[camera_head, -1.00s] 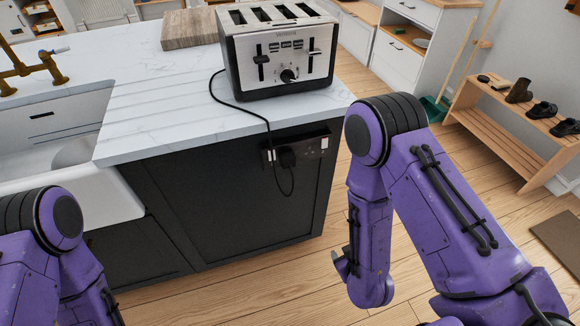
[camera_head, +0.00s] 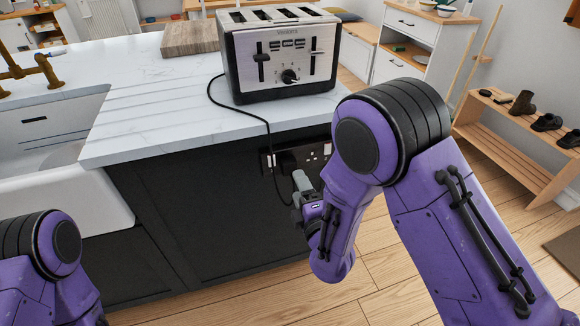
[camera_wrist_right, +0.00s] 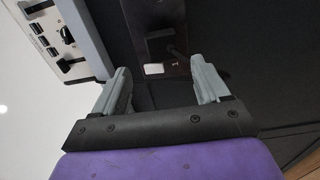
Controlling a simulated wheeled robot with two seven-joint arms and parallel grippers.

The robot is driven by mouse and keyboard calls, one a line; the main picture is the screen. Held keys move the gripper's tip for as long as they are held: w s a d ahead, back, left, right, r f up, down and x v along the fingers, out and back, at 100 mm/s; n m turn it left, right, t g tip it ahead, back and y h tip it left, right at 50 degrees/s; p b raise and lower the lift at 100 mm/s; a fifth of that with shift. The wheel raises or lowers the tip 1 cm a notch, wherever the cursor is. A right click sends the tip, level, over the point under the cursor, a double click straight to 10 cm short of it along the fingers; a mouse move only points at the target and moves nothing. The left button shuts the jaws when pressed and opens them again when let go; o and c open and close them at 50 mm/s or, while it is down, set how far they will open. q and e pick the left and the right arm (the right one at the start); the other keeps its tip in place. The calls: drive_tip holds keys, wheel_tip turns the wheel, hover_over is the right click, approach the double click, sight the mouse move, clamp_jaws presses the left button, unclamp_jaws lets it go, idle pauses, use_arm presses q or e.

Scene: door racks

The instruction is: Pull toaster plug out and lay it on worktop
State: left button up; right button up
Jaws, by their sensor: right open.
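The toaster (camera_head: 278,60) stands on the white worktop (camera_head: 160,125) near its right end. Its black cord drops over the front edge to the black toaster plug (camera_head: 287,161), which sits in the socket plate (camera_head: 315,153) on the dark cabinet side. My right gripper (camera_head: 300,190) is open just below and in front of the plug. In the right wrist view the plug (camera_wrist_right: 160,46) lies ahead of and between the open fingers of my right gripper (camera_wrist_right: 161,88), with nothing held. My left gripper is out of view; only my left arm shows.
The sink (camera_head: 50,170) is at the left. The worktop left of the toaster is clear. A shoe rack (camera_head: 515,145) stands on the floor at the right.

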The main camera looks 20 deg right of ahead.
sight(291, 170)
drive_tip(key=w, duration=0.7)
drive_tip(key=shift+w+a, duration=0.1)
drive_tip(key=shift+w, duration=0.3)
drive_tip(key=shift+f+b, duration=0.15)
drive_tip(key=shift+b, duration=0.15)
idle(0.6)
clamp_jaws()
drive_tip(key=shift+s, duration=0.1)
drive_tip(key=shift+s, duration=0.3)
drive_tip(key=s, duration=0.5)
drive_tip(key=shift+s+p, duration=0.1)
drive_tip(key=shift+p, duration=0.25)
idle(0.4)
